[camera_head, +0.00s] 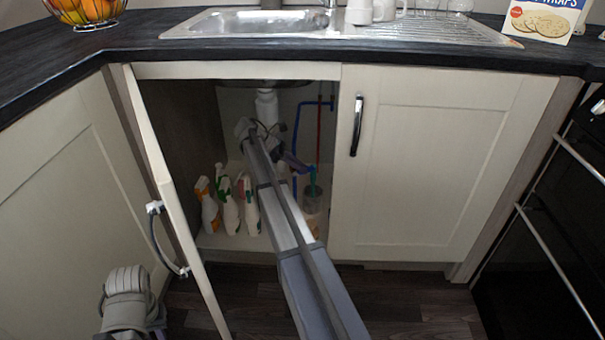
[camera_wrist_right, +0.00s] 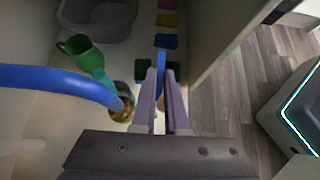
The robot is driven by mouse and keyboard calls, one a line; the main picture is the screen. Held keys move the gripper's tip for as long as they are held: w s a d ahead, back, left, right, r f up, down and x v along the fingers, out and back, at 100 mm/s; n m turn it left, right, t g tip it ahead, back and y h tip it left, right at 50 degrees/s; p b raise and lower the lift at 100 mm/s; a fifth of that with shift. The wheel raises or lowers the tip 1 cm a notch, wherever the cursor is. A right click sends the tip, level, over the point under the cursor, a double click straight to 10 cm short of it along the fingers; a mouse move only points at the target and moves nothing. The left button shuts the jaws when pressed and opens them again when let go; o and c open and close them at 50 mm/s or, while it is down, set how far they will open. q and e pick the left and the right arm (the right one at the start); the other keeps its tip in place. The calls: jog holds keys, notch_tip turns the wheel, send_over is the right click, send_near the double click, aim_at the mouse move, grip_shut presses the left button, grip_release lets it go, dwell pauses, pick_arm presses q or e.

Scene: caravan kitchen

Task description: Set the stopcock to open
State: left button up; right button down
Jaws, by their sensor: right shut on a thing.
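The stopcock shows in the right wrist view as a brass fitting (camera_wrist_right: 122,102) on the end of a thick blue pipe (camera_wrist_right: 55,78), left of my fingers. A narrow blue lever (camera_wrist_right: 161,62) lies between the fingertips of my right gripper (camera_wrist_right: 161,74). The gripper is shut on it. How the lever joins the brass fitting is hidden by the fingers. In the head view, my right arm reaches into the open sink cupboard, and the right gripper (camera_head: 301,164) is beside the blue pipe (camera_head: 297,128). The stopcock is too small to make out there. My left gripper's fingers do not show.
Spray bottles (camera_head: 230,205) stand on the cupboard floor, left of my arm. The open door (camera_head: 165,180) stands at the left. A white drain pipe (camera_head: 267,105) and a red pipe (camera_head: 319,135) are inside.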

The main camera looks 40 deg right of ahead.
jog(key=shift+w+a+g+h+b, duration=0.15)
jog(key=shift+a+g+h+b, duration=0.1)
jog(key=shift+g+h+b, duration=0.3)
jog(key=shift+r, duration=0.1)
jog(key=c, duration=0.9)
grip_release()
jog(key=shift+c, duration=0.2)
jog(key=shift+w+r, duration=0.1)
jog(key=p+v, duration=0.4)
jog(key=v, duration=0.3)
jog(key=shift+a+r, duration=0.2)
jog(key=shift+a, duration=0.05)
jog(key=shift+w, duration=0.1)
